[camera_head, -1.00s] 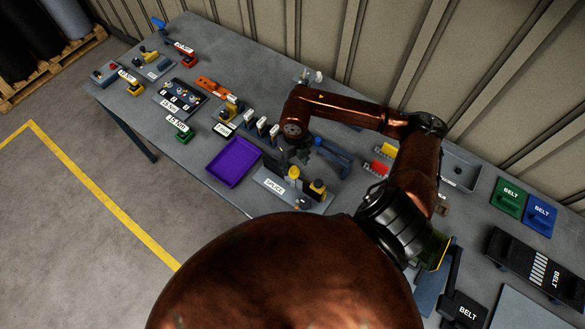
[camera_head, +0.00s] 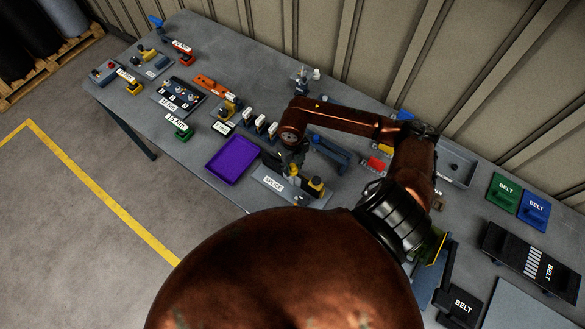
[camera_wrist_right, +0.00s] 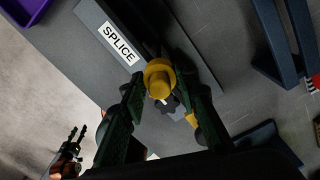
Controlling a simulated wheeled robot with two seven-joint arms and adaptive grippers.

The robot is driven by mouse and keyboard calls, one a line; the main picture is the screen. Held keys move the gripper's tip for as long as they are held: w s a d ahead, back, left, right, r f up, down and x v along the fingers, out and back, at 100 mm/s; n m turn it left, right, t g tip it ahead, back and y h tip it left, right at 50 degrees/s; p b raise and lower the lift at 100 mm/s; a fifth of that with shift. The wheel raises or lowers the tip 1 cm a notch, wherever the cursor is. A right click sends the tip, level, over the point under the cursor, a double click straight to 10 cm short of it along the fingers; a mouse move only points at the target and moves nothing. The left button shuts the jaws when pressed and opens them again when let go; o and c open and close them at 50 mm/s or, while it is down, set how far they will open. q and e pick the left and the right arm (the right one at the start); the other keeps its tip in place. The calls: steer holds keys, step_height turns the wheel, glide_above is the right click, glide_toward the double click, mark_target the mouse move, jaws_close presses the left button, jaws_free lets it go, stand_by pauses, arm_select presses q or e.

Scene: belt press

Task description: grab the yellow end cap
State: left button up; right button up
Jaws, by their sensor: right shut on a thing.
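The yellow end cap (camera_wrist_right: 159,76) is a round, stepped piece in the right wrist view, above the grey station marked SPLICE (camera_wrist_right: 95,22). My right gripper (camera_wrist_right: 160,100) has one finger on each side of the cap and is shut on it. In the head view my right gripper (camera_head: 292,165) is over the SPLICE station (camera_head: 262,179), and the arm hides most of the cap. A second yellow-topped piece (camera_head: 316,184) stands to its right on the station. A copper arm end with dark fingers, seemingly my left gripper (camera_wrist_right: 76,134), shows small at the lower left of the wrist view.
A purple tray (camera_head: 232,159) lies left of the station. A blue bracket (camera_head: 331,151) stands just behind it. Several white-labelled blocks (camera_head: 260,124) stand in a row behind the tray. Red and yellow parts (camera_head: 377,162) lie to the right, beside my arm.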

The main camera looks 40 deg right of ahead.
steer(key=shift+c, duration=1.4)
arm_select(q)
steer(key=shift+w, duration=0.2)
steer(key=shift+w, duration=0.15)
arm_select(e)
steer(key=shift+r, duration=0.1)
steer(key=shift+w+r, duration=0.1)
steer(key=shift+r, duration=0.4)
arm_select(q)
step_height(320, 180, down, 5)
steer(key=b, duration=0.5)
steer(key=shift+r, duration=0.1)
arm_select(e)
steer(key=w+a+r, duration=0.2)
steer(key=a+r, duration=1)
steer(key=a, duration=0.1)
steer(key=shift+w+a, duration=0.25)
steer(key=shift+a, duration=0.15)
